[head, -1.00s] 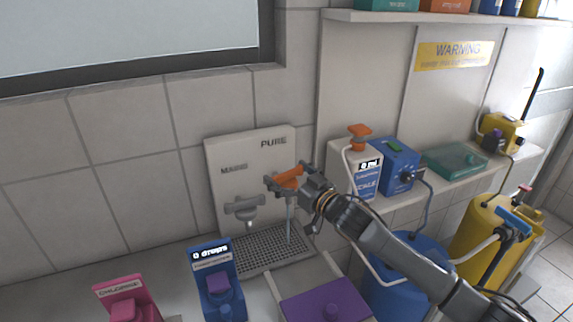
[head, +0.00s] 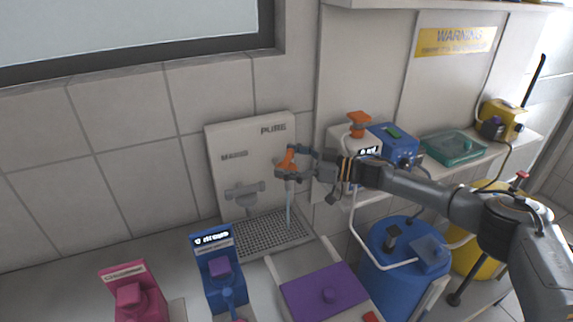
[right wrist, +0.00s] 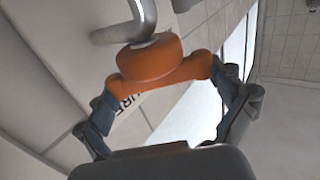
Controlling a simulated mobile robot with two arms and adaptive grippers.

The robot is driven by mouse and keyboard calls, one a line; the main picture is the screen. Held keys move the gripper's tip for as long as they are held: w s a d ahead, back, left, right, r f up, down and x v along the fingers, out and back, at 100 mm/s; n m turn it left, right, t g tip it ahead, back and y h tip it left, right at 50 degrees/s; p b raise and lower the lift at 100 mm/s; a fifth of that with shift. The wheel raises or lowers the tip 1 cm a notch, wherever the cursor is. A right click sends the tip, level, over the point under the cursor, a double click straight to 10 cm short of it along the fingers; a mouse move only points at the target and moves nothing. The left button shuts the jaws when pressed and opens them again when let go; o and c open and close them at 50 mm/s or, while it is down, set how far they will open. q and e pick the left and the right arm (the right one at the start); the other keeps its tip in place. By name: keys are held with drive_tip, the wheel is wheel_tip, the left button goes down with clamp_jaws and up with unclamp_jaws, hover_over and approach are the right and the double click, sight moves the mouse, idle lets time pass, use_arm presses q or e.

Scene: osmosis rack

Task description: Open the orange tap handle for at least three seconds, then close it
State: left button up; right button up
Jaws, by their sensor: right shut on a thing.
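The orange tap handle (head: 287,159) is under the PURE label on the white wall panel (head: 230,135). My right gripper (head: 288,162) is shut on it, with a finger on either side. In the right wrist view the orange handle (right wrist: 155,68) sits between the two fingertips (right wrist: 160,98), below a curved metal pipe (right wrist: 130,25). A thin pale vertical line (head: 289,205) runs from under the tap towards the drain grate (head: 262,235); I cannot tell whether it is water or the spout. My left gripper is not in view.
A grey tap (head: 244,191) stands left of the orange one. Pink (head: 135,292) and blue (head: 218,268) testers and a purple-topped box (head: 325,295) stand in front. A white box with an orange top (head: 358,124) is close behind my right arm. A blue barrel (head: 390,285) is below it.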

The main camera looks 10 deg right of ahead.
drive_tip(key=shift+n+g+y, duration=0.3)
drive_tip(key=shift+n+g, duration=0.1)
drive_tip(key=shift+g, duration=0.1)
drive_tip(key=shift+r+b, duration=0.1)
drive_tip(key=shift+b, duration=0.2)
drive_tip(key=o, duration=0.8)
drive_tip(key=shift+w, duration=0.1)
drive_tip(key=v, duration=0.7)
drive_tip(key=shift+d, duration=0.2)
